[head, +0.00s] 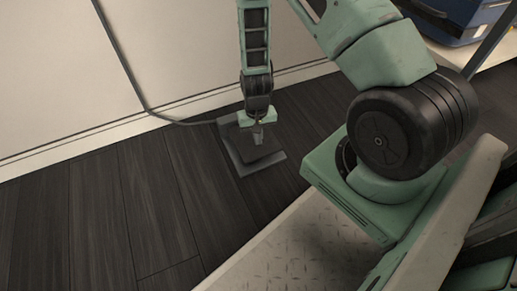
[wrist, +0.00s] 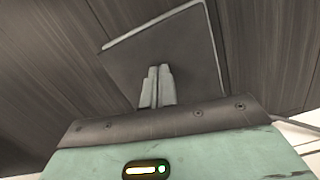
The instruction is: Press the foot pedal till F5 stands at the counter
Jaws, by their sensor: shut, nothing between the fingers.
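The foot pedal (head: 262,156) is a dark grey plate on a lighter base, lying on the floor near the wall. A cable runs from it to the wall. My gripper (head: 258,143) points down over the pedal, shut and empty. In the wrist view the pedal (wrist: 190,48) is a dark square plate, with the closed fingertips (wrist: 159,72) in front of it. I cannot tell whether the fingertips touch the plate. No garment, counter or F5 mark is in view.
A pale wall (head: 60,80) with a skirting board runs behind the pedal. Dark plank floor (head: 125,205) to the left is clear. A blue crate (head: 462,20) sits at the upper right by a grey post.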

